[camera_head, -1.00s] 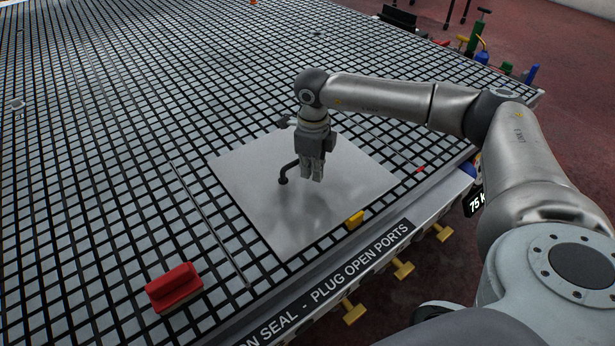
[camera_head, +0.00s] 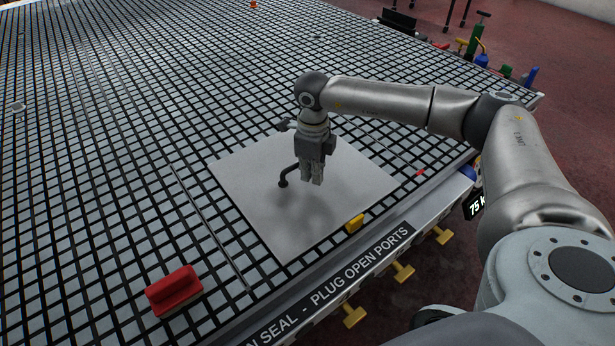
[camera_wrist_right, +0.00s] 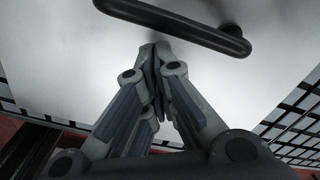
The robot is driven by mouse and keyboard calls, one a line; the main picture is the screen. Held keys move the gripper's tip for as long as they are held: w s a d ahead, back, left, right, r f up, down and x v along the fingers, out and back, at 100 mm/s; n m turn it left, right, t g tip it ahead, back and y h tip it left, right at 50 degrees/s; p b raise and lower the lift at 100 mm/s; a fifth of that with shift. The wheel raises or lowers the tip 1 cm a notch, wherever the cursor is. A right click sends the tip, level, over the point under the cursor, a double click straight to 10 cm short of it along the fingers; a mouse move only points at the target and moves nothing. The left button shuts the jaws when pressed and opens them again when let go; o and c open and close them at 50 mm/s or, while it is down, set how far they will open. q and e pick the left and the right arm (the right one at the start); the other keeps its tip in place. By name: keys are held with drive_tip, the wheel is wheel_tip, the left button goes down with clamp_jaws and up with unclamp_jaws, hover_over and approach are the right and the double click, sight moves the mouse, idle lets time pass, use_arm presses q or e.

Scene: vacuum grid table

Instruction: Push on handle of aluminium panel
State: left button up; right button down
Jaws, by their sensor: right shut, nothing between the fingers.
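The aluminium panel (camera_head: 310,225) lies flat on the grid table as a pale square plate. Its dark handle (camera_head: 283,181) stands up from the panel near its middle, partly hidden behind my right gripper. My right gripper (camera_head: 312,183) points down over the panel, just right of the handle. Its fingers are shut and empty. In the right wrist view, the handle (camera_wrist_right: 180,22) crosses the top as a dark bar, and the closed fingertips (camera_wrist_right: 155,48) are just below it, apart from it in the picture. Whether they touch the panel I cannot tell. My left gripper is not in view.
The grid table (camera_head: 90,180) spreads to the left and back. A yellow block (camera_head: 355,223) sits at the panel's near edge. A red block (camera_head: 174,290) lies at the front left. Thin rods lie beside the panel. Yellow valves (camera_head: 403,271) line the table's front side.

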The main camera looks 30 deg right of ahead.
drive_tip(key=shift+w, duration=0.6)
drive_tip(key=shift+w+r+b, duration=0.25)
drive_tip(key=shift+w+b, duration=0.05)
idle(0.7)
idle(1.2)
drive_tip(key=shift+s, duration=0.2)
drive_tip(key=shift+s+f, duration=0.15)
drive_tip(key=shift+s, duration=0.45)
drive_tip(key=shift+s+d+f, duration=0.1)
drive_tip(key=shift+s, duration=1)
wheel_tip(320, 180, up, 8)
drive_tip(key=p, duration=0.5)
